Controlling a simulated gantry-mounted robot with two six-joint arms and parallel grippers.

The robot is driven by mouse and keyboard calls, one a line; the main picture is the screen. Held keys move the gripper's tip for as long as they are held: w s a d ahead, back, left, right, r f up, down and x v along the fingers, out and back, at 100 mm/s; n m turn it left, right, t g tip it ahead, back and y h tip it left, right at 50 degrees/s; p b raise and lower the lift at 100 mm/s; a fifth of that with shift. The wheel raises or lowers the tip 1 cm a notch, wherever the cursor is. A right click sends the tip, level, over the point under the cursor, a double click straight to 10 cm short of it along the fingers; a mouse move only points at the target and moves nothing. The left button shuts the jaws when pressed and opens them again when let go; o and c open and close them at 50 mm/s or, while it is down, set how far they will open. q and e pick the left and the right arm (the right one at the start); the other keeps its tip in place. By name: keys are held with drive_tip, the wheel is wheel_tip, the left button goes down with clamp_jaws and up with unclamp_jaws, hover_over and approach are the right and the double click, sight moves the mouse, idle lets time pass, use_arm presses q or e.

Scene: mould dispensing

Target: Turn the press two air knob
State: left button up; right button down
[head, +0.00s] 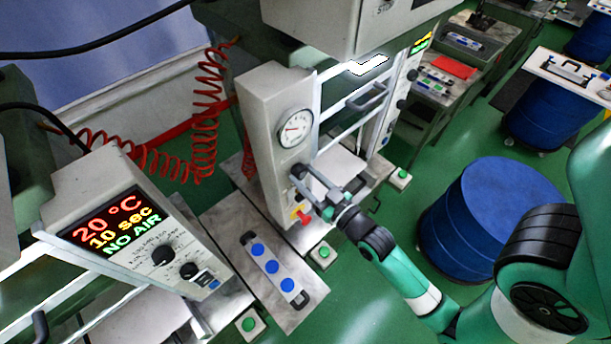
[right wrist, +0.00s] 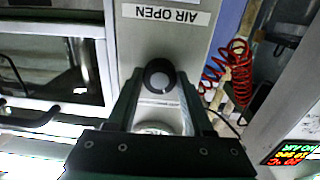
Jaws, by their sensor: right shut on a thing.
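The press two air knob (right wrist: 158,72) is a round black knob with a grey centre, on the pale front panel of a press (head: 268,120). In the right wrist view it sits between my fingertips, by an upside-down "AIR OPEN" label (right wrist: 166,14). My right gripper (head: 306,177) reaches the panel from the right, below the round gauge (head: 295,128), and is shut on the knob. The fingers partly hide the knob in the head view. My left gripper is not in view.
A red and yellow switch (head: 301,214) is just below my right gripper. A controller box (head: 125,225) reading "NO AIR" stands at left. A plate with blue discs (head: 271,268) lies in front. A blue drum (head: 490,215) stands at right.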

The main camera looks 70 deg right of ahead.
drive_tip(key=m+p, duration=0.1)
drive_tip(key=m, duration=0.2)
drive_tip(key=shift+r, duration=0.15)
drive_tip(key=shift+m+p, duration=0.6)
drive_tip(key=shift+m, duration=0.5)
drive_tip(key=shift+c, duration=1.5)
unclamp_jaws()
